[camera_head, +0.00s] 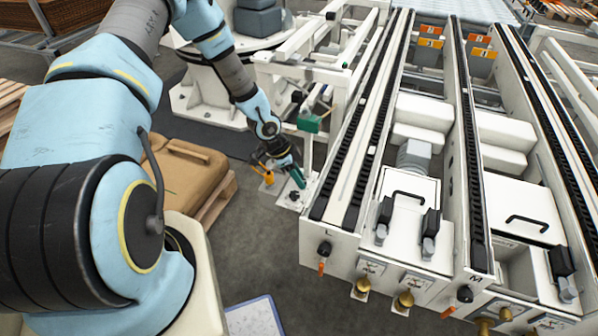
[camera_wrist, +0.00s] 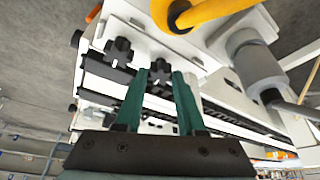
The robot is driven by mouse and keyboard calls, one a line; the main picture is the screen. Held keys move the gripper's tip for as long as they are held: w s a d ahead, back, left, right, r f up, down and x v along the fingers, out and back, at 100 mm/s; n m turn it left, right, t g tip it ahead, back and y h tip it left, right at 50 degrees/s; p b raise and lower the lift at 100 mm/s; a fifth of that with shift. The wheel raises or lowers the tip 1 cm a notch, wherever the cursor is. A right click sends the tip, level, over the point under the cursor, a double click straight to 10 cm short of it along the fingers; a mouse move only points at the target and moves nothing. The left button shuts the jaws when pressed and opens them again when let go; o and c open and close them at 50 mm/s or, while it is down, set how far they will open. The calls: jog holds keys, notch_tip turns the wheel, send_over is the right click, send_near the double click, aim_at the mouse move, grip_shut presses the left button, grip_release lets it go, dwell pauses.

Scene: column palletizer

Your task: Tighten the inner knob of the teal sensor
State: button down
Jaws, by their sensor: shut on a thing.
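A teal box (camera_head: 309,123), which looks like the sensor, sits on the white frame left of the conveyors in the head view. My gripper (camera_head: 297,184) is below it, low beside the conveyor's side, over a small white plate. In the wrist view, the teal fingers of my gripper (camera_wrist: 160,75) are shut on a black lobed knob (camera_wrist: 160,68) between their tips. A second black lobed knob (camera_wrist: 118,52) stands free to its left on the same white bracket. The sensor body is not clear in the wrist view.
A yellow-orange curved part (camera_wrist: 205,10) is close above the held knob, and a grey cylinder (camera_wrist: 257,65) is to the right. The conveyor frame (camera_head: 330,240) stands right of my gripper. Brown sacks (camera_head: 185,175) on a pallet lie to the left.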

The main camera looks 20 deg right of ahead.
dwell(0.3)
jog(key=c, duration=0.5)
grip_release()
jog(key=v, duration=1)
jog(key=shift+r, duration=0.4)
jog(key=shift+w+a, duration=0.1)
jog(key=shift+a, duration=0.05)
